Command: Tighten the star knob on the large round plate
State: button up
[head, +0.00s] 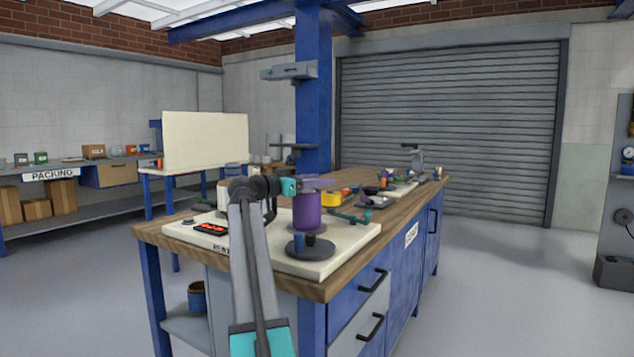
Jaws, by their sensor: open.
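A large round dark plate (299,251) lies flat on a cream board near the front of the workbench. A small dark blue-grey knob (310,239) stands at its middle; its star shape is too small to make out. My gripper (322,184) is open at the end of my arm, pointing right. In the picture it is above the plate and knob, overlapping the top of a purple cylinder (307,212). I see nothing between the jaws, and I cannot tell whether they touch the cylinder. The cylinder appears just behind the knob.
The cream board (352,238) lies on the wooden workbench (392,212), with a black panel with red parts (210,229) at left. A blue column (313,100) rises behind my gripper. A yellow item (331,199) and small tools lie farther back. The floor at right is clear.

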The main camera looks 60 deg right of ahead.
jog(key=shift+r+p, duration=0.8)
jog(key=shift+r, duration=0.65)
jog(key=s+a+r+p, duration=0.1)
jog(key=s+a+p, duration=0.1)
jog(key=s+a, duration=0.2)
jog(key=s+a+r+p, duration=0.1)
jog(key=s+a+p, duration=0.2)
jog(key=a, duration=0.6)
jog(key=shift+s+a, duration=0.2)
jog(key=shift+s, duration=0.7)
